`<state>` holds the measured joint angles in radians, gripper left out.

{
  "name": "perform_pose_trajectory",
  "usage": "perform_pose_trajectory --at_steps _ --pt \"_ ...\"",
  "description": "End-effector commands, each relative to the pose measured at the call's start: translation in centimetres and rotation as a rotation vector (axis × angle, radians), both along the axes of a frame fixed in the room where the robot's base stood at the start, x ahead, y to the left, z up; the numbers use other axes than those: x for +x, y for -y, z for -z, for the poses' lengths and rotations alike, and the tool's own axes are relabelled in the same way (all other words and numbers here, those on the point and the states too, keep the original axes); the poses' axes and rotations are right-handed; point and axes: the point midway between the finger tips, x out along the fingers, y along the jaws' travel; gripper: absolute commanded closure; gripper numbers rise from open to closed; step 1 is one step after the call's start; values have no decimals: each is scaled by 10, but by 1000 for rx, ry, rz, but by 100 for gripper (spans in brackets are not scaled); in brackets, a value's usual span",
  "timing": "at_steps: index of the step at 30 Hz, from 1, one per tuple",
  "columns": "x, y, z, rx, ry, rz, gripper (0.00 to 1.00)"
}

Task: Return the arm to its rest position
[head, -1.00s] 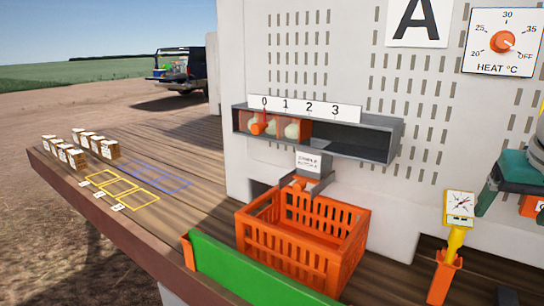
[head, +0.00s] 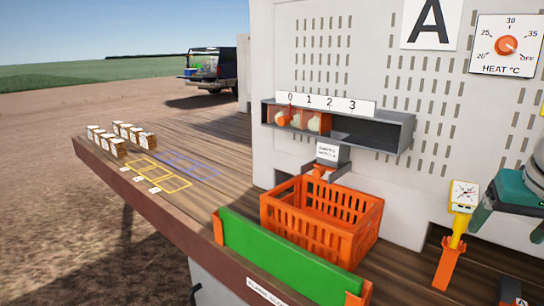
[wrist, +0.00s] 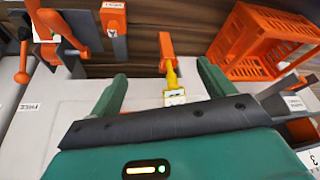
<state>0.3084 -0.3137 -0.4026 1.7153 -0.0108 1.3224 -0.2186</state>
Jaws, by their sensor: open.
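My gripper (wrist: 162,72) shows in the wrist view as two teal fingers spread apart with nothing between them. A yellow gauge (wrist: 175,97) appears beyond the gap, and I see no contact with it. In the head view a teal part (head: 510,200), which looks like my gripper, is at the right edge, partly cut off. It is right of the yellow gauge, in front of the pale wall.
An orange crate (head: 318,228) stands on the wooden deck behind a green panel (head: 285,252). A grey shelf (head: 385,137) with pale onions in orange compartments is on the wall. Small boxes (head: 110,145) stand at left. An orange stand (head: 447,265) holds the gauge.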

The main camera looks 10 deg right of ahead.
Motion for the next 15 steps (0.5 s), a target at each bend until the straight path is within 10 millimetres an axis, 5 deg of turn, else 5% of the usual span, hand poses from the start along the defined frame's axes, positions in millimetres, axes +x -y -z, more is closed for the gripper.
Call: perform_pose_trajectory --at_steps 8,15 --pt "24 -90 46 11 34 -157 19" --pt "15 -215 124 -9 63 -369 19"
